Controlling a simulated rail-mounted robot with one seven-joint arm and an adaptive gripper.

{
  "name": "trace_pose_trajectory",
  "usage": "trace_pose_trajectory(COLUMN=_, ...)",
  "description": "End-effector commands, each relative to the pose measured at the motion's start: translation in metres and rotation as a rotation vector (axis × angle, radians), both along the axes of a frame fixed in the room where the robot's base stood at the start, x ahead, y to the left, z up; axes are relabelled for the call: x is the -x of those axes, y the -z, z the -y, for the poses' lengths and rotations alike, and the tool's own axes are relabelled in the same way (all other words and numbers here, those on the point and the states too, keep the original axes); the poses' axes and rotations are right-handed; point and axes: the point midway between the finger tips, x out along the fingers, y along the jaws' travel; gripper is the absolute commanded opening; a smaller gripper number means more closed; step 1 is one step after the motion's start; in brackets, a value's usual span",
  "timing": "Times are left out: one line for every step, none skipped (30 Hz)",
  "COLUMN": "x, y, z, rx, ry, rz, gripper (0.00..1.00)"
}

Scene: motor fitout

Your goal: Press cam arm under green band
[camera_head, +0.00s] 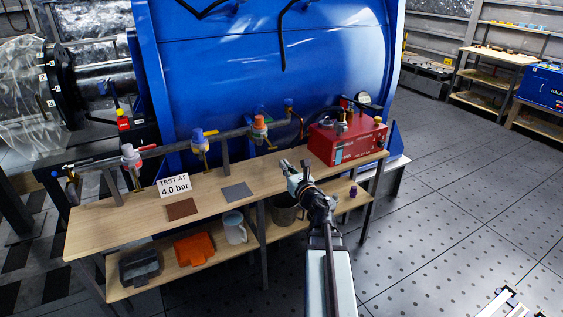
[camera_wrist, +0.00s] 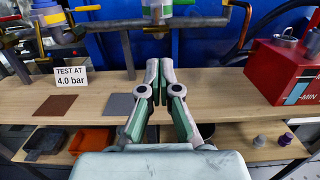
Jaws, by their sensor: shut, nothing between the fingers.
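A yellowish part shows below the band; I cannot make out a cam arm clearly. The orange-topped fitting (camera_head: 259,128) and blue-topped fitting (camera_head: 199,140) sit on the pipe in the head view.
The wooden bench (camera_head: 110,227) carries a "TEST AT 4.0 bar" sign (camera_head: 173,185), brown and grey plates, and a red box (camera_head: 347,143) at right. Bins and a mug stand on the lower shelf. A blue tank (camera_head: 270,60) stands behind the pipe.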

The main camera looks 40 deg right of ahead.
Motion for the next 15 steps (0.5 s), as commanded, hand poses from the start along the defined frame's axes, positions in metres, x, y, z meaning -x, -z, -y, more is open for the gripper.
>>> trace_pose_trajectory(x=0.01, y=0.001, z=-0.004, rx=0.0, ry=-0.001, rz=0.0, gripper=0.0)
trace_pose_trajectory(x=0.013, y=0.001, z=-0.005, rx=0.0, ry=-0.002, rz=0.001, gripper=0.0)
trace_pose_trajectory(x=0.016, y=0.001, z=-0.006, rx=0.0, ry=-0.003, rz=0.001, gripper=0.0)
trace_pose_trajectory(x=0.019, y=0.001, z=-0.007, rx=0.0, ry=-0.004, rz=0.0, gripper=0.0)
trace_pose_trajectory(x=0.02, y=0.001, z=-0.007, rx=-0.001, ry=-0.004, rz=0.0, gripper=0.0)
trace_pose_trajectory(x=0.022, y=0.001, z=-0.008, rx=-0.001, ry=-0.005, rz=0.0, gripper=0.0)
trace_pose_trajectory(x=0.023, y=0.001, z=-0.008, rx=-0.001, ry=-0.005, rz=0.0, gripper=0.0)
trace_pose_trajectory(x=0.024, y=0.001, z=-0.008, rx=0.0, ry=-0.006, rz=0.0, gripper=0.0)
trace_pose_trajectory(x=0.024, y=0.001, z=-0.008, rx=0.0, ry=-0.006, rz=0.0, gripper=0.0)
trace_pose_trajectory(x=0.024, y=0.001, z=-0.008, rx=0.0, ry=-0.007, rz=0.0, gripper=0.0)
trace_pose_trajectory(x=0.024, y=0.001, z=-0.008, rx=0.0, ry=-0.007, rz=0.0, gripper=0.0)
trace_pose_trajectory(x=0.023, y=0.001, z=-0.008, rx=0.0, ry=-0.007, rz=0.0, gripper=0.0)
trace_pose_trajectory(x=0.023, y=0.001, z=-0.008, rx=0.0, ry=-0.007, rz=0.0, gripper=0.0)
trace_pose_trajectory(x=0.023, y=0.001, z=-0.008, rx=0.0, ry=-0.007, rz=0.0, gripper=0.0)
trace_pose_trajectory(x=0.023, y=0.001, z=-0.008, rx=0.0, ry=-0.007, rz=0.0, gripper=0.0)
